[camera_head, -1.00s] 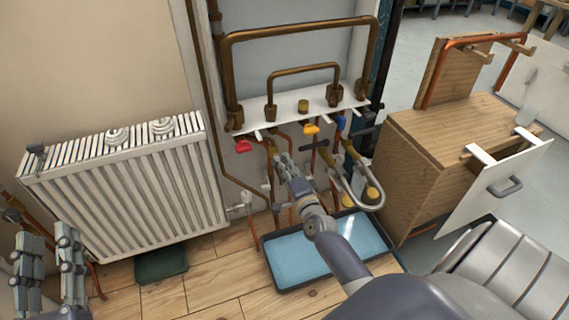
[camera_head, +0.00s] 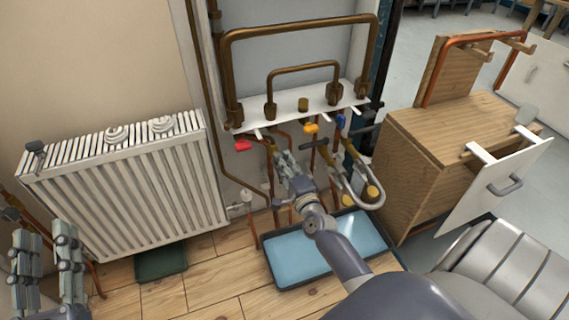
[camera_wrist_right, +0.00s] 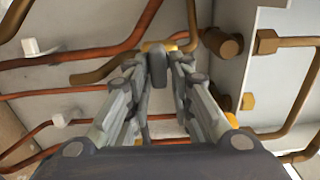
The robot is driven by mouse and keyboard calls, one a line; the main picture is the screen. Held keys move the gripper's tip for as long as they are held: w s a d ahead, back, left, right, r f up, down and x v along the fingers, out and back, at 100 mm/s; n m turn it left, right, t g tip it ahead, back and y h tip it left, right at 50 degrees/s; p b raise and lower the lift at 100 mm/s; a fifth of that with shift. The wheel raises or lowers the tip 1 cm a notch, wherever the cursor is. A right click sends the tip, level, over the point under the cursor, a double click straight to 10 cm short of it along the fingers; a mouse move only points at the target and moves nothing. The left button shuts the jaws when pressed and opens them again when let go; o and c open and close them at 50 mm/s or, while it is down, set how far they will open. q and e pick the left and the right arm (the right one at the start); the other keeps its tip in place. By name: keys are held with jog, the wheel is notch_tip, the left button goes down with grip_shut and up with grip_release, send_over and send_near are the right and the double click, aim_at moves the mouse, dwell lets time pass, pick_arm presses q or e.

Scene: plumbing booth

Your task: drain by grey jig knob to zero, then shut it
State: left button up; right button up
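The grey jig knob (camera_wrist_right: 157,66) shows in the right wrist view as a dark grey handle standing between the fingertips of my right gripper (camera_wrist_right: 160,75). The fingers lie on both sides of it and look apart from it, though contact is hard to judge. In the head view my right gripper (camera_head: 281,157) is below the white valve shelf, among the copper pipes, and its own fingers hide the knob. My left gripper (camera_head: 48,262) is open and empty at the lower left, in front of the radiator.
A red handle (camera_head: 243,145), a yellow handle (camera_head: 311,128) and a blue handle (camera_head: 340,121) sit along the white shelf (camera_head: 287,106). A blue tray (camera_head: 300,257) lies on the floor below. The radiator (camera_head: 130,190) is left; a wooden cabinet (camera_head: 450,125) is right.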

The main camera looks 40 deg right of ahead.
jog(key=shift+d, duration=0.1)
jog(key=v, duration=1.2)
dwell(0.5)
